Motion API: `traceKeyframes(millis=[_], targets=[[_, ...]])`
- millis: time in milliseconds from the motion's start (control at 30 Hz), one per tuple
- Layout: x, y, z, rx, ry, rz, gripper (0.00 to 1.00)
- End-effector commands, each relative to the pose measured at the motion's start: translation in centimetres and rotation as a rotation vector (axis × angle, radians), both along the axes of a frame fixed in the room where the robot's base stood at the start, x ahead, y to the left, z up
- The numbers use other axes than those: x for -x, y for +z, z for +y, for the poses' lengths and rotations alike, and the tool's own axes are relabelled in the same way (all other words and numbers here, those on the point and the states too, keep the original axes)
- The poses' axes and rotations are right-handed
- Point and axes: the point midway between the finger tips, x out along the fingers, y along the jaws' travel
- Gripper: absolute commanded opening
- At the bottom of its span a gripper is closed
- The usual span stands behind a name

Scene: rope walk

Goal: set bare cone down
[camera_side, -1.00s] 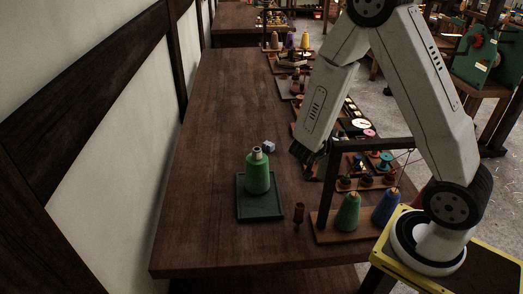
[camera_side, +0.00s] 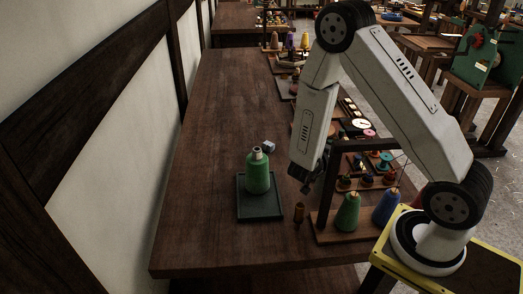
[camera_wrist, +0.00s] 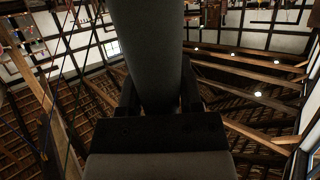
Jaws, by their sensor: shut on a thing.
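My gripper (camera_side: 306,188) hangs low over the table at the near side of the thread stand in the side view. In the wrist view, my gripper (camera_wrist: 160,98) is shut on a plain grey cone (camera_wrist: 150,45), with one dark finger on each side. The bare cone has no thread on it that I can see. I cannot make the cone out clearly in the side view. A green thread cone (camera_side: 258,173) stands upright on a dark green square tray (camera_side: 262,212), left of my gripper.
A small brown wooden piece (camera_side: 299,213) stands on the table just below my gripper. A wooden stand (camera_side: 322,215) with green (camera_side: 348,212) and blue (camera_side: 386,207) cones is close on the right. The table's left side (camera_side: 210,140) is clear.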

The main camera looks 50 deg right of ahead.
Motion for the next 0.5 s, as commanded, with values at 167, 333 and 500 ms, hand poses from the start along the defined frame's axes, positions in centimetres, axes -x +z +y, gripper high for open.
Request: traceKeyframes(millis=[167, 333, 500], targets=[[0.0, -1.6, 0.0, 0.0, 0.0, 0.003, 0.0], [0.0, -2.4, 0.0, 0.0, 0.0, 0.001, 0.0], [0.0, -2.5, 0.0, 0.0, 0.001, 0.0, 0.0]])
